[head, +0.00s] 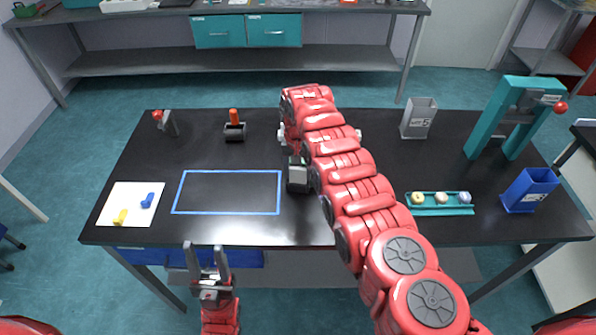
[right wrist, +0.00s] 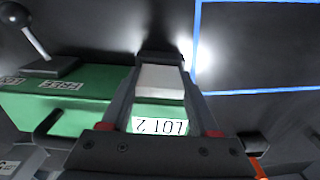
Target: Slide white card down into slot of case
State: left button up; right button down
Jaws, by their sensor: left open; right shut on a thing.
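In the right wrist view my right gripper (right wrist: 160,65) is shut on a white card (right wrist: 161,82) between its fingertips. A green case (right wrist: 70,108) with small printed labels lies beyond and to the left of the fingers. An upside-down "LOT 2" label (right wrist: 160,125) shows between the fingers; I cannot tell which thing bears it. The slot is not clearly visible, and I cannot tell whether the card touches the case. In the head view my right arm covers most of this spot. My left gripper (head: 207,258) is open and empty at the table's front edge.
A blue-outlined rectangle (head: 228,212) is empty on the black table. A white sheet (head: 113,207) with a yellow and a blue piece lies left. An orange-handled tool (head: 234,126), grey bin (head: 419,118), teal tray (head: 413,211), blue bin (head: 530,190) and teal frame (head: 486,122) stand around.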

aim_at(298, 168)
jog(key=shift+f+b, duration=0.65)
jog(key=shift+f, duration=0.15)
jog(key=shift+c, duration=0.3)
grip_release()
jog(key=shift+r, duration=0.1)
jog(key=shift+w+r, duration=0.1)
jog(key=shift+r, duration=0.7)
notch_tip(298, 168, up, 10)
jog(key=b, duration=0.3)
jog(key=shift+f, duration=0.2)
notch_tip(298, 168, up, 6)
jog(key=p, duration=0.5)
jog(key=shift+p, duration=0.4)
